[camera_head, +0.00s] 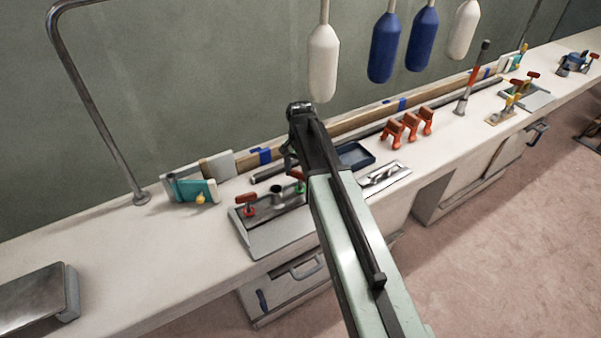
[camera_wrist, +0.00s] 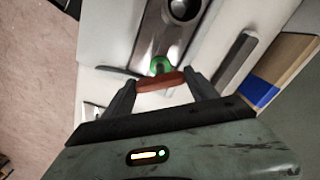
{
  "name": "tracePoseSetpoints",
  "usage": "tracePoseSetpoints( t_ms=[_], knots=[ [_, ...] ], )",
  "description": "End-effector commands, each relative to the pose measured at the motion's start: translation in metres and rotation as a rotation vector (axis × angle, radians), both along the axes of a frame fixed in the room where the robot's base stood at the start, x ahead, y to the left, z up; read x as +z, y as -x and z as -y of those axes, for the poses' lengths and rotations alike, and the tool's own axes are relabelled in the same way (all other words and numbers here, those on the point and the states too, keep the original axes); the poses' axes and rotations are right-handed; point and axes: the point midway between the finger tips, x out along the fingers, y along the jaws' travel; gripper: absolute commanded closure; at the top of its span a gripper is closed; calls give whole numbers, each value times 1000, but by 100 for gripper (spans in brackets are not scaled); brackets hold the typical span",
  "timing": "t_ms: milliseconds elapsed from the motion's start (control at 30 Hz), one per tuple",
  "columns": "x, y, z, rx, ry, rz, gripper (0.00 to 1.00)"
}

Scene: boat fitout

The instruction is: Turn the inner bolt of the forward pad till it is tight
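A grey metal pad (camera_head: 268,222) lies on the near part of the bench, with a dark round socket in its middle. Its left bolt has a red T-handle (camera_head: 248,208). Its right bolt has a green collar (camera_head: 299,188) and a red handle, partly hidden by my arm. In the wrist view the pad (camera_wrist: 172,35), the green collar (camera_wrist: 160,64) and the red handle (camera_wrist: 160,82) show. My gripper (camera_wrist: 160,80) has its fingers apart, one at each end of that handle. I cannot tell whether they press on it. My gripper (camera_head: 292,160) is above the pad in the head view.
Another pad (camera_head: 505,103) with red and yellow handles lies farther right. Orange clamps (camera_head: 408,125), a blue tray (camera_head: 354,156) and a teal tool (camera_head: 195,190) are on the bench. A bent metal rail (camera_head: 90,90) stands left. Fenders (camera_head: 323,60) hang above.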

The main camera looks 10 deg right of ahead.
Motion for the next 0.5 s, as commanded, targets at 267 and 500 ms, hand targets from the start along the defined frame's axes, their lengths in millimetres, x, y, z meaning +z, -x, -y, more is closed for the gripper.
tracePoseSetpoints(
  t_ms=[267,500],
  knots=[
    [0,0,0,-1,0,0,13],
    [10,0,1,-2,0,0,13]
  ],
)
